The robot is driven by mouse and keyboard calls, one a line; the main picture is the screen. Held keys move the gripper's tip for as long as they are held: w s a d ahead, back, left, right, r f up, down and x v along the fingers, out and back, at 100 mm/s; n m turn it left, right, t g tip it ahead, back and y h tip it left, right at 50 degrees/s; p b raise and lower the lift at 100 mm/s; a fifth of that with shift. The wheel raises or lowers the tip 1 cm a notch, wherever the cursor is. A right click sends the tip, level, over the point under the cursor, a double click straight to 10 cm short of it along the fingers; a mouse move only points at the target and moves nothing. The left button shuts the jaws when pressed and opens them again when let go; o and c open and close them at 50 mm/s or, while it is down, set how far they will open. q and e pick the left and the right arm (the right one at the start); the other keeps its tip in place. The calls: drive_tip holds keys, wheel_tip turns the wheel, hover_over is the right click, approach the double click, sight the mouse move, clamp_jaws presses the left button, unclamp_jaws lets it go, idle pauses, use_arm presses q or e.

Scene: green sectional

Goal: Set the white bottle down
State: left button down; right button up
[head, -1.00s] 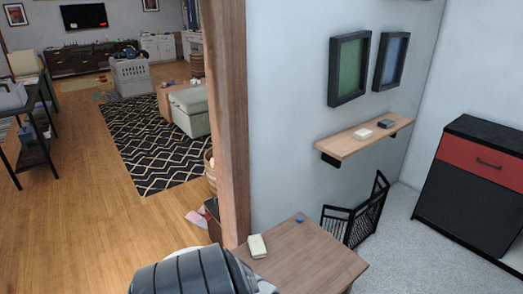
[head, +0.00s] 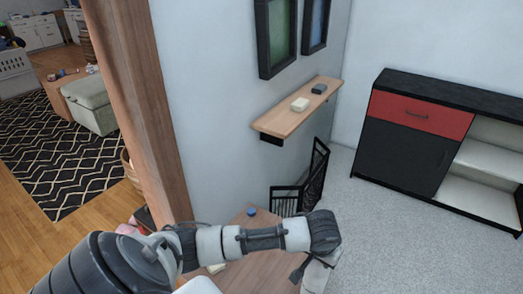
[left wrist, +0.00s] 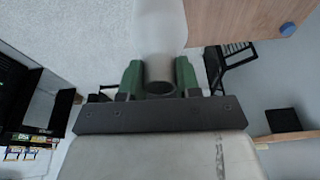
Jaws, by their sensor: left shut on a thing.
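The white bottle (left wrist: 160,28) shows in the left wrist view, running up out of the top edge. My left gripper (left wrist: 160,80) is shut on it, with a green finger on each side near its round, open-looking end. Behind the bottle I see grey floor, with a wooden table (left wrist: 238,20) to its right. In the head view my left arm reaches across in front of the wooden table (head: 262,272), its hand at the table's right side. I cannot clearly make out the bottle there. My right gripper is not in view.
A blue item (head: 251,211) lies at the table's back. A black metal rack (head: 314,175) stands behind it. A wall shelf (head: 285,118) holds a cream and a dark block. A red-and-black cabinet (head: 400,150) stands at right. Grey floor between is clear.

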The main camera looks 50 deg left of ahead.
use_arm(q)
drive_tip(key=w+a+r+n+b, duration=0.2)
drive_tip(key=w+r, duration=0.2)
drive_tip(key=w, duration=0.5)
drive_tip(key=w+a+r+n+b, duration=0.1)
drive_tip(key=w+a+r+b, duration=0.2)
drive_tip(key=w, duration=0.7)
drive_tip(key=s+a+f, duration=0.5)
drive_tip(key=a+f, duration=0.4)
drive_tip(key=f, duration=0.1)
drive_tip(key=shift+s+a+f+y, duration=0.2)
drive_tip(key=shift+s+a+y, duration=0.1)
drive_tip(key=shift+a+y, duration=0.1)
drive_tip(key=c, duration=0.8)
unclamp_jaws()
drive_tip(key=shift+f, duration=0.1)
